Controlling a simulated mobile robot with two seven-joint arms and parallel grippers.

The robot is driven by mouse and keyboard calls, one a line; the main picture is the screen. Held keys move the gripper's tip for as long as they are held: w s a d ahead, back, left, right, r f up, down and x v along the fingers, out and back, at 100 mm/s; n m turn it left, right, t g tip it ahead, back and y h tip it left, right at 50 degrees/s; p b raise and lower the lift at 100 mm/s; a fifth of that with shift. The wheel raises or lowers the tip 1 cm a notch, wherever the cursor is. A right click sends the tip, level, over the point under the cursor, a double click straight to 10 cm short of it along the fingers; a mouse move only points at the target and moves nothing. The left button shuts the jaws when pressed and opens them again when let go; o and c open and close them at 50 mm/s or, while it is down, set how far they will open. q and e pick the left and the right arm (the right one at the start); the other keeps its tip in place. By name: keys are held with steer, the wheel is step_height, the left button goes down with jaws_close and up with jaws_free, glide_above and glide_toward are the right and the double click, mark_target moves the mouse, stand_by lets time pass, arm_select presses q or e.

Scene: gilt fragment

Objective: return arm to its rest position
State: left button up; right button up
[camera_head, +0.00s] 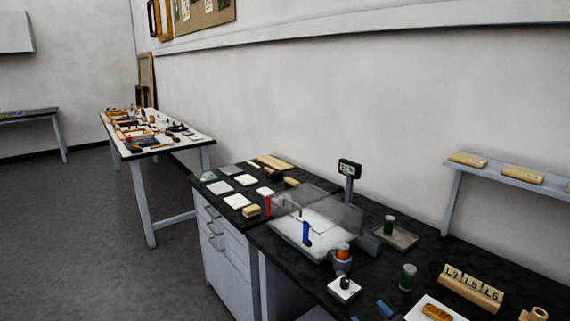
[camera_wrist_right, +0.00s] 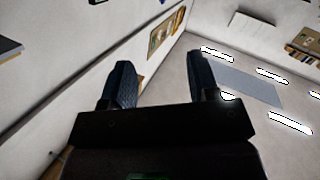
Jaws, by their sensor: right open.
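My right gripper (camera_wrist_right: 162,66) shows in the right wrist view, with its two dark fingers spread apart. The gap between them is empty and nothing touches the fingers. Beyond the fingers are walls and a pale surface with several bright light panels (camera_wrist_right: 272,76), so the gripper points away from the bench. My left gripper is in neither view.
A black-topped bench (camera_head: 290,262) runs along the wall, holding a pale tray-like device (camera_head: 318,238), a small display on a post (camera_head: 349,170), jars and blocks. A shelf (camera_head: 510,177) stands at right. A cluttered white table (camera_head: 195,139) is farther back. Grey floor (camera_head: 90,240) is clear at left.

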steer(key=s+d+f+m+g+h, duration=0.2)
steer(key=s+d+f+m, duration=0.1)
steer(key=s+f, duration=0.6)
steer(key=s+d+f+m+g+h, duration=0.2)
steer(key=s+d+f, duration=0.4)
steer(key=s, duration=0.6)
step_height(320, 180, down, 3)
steer(key=shift+s+d+r+m+g+h, duration=0.15)
steer(key=shift+s+d+m+g+h, duration=0.2)
steer(key=shift+m, duration=0.35)
